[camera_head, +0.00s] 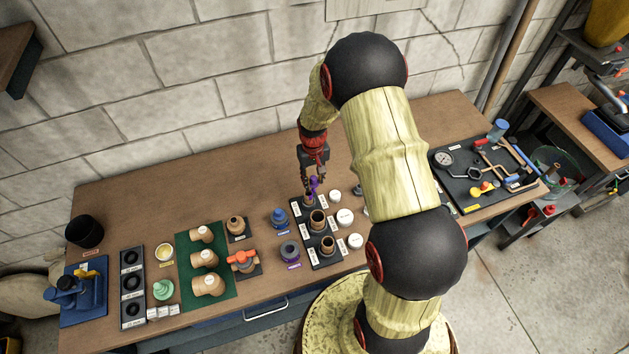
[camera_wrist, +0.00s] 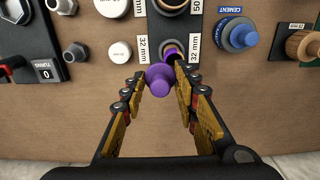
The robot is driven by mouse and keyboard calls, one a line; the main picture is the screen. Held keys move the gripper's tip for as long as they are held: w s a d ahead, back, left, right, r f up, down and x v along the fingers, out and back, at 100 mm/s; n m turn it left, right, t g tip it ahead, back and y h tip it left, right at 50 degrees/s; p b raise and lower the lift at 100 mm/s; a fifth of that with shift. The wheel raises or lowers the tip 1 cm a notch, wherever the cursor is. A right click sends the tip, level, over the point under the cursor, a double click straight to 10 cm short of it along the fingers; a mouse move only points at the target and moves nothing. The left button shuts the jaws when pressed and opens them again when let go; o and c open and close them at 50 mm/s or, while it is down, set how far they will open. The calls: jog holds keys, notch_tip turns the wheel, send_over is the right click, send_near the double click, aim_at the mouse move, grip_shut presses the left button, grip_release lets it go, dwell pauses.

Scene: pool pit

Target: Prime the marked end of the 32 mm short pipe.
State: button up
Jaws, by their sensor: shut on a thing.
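My gripper (camera_head: 313,180) is shut on a purple applicator with a rounded knob (camera_wrist: 159,79); its purple also shows in the head view (camera_head: 314,184). The 32 mm short pipe (camera_head: 309,201) stands in the end slot of the black rack nearest the wall, directly below the gripper. In the wrist view the pipe (camera_wrist: 170,47) lies just beyond the knob, between two "32 mm" labels. Purple shows at its top; I cannot tell whether this is primer or the applicator's lower part. Whether they touch is hidden. The purple-labelled tin (camera_head: 289,251) stands left of the rack.
The rack (camera_head: 329,262) holds two wider pipes (camera_head: 318,219). White round caps (camera_head: 345,217) line its right side. A blue cement tin (camera_head: 279,217) stands close on the left. A black tool mat (camera_head: 462,194) lies right. The bench behind the rack is clear.

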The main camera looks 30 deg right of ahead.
jog(key=shift+w+a+b, duration=0.4)
jog(key=shift+w+a, duration=0.35)
jog(key=shift+w, duration=0.15)
jog(key=shift+a, duration=0.15)
jog(key=shift+a, duration=0.3)
jog(key=shift+a, duration=0.2)
jog(key=shift+s+a, duration=0.5)
jog(key=shift+a, duration=0.35)
jog(key=shift+s+a, duration=0.2)
jog(key=shift+s, duration=0.55)
jog(key=shift+s, duration=0.25)
jog(key=shift+s+d, duration=0.55)
jog(key=shift+s, duration=0.15)
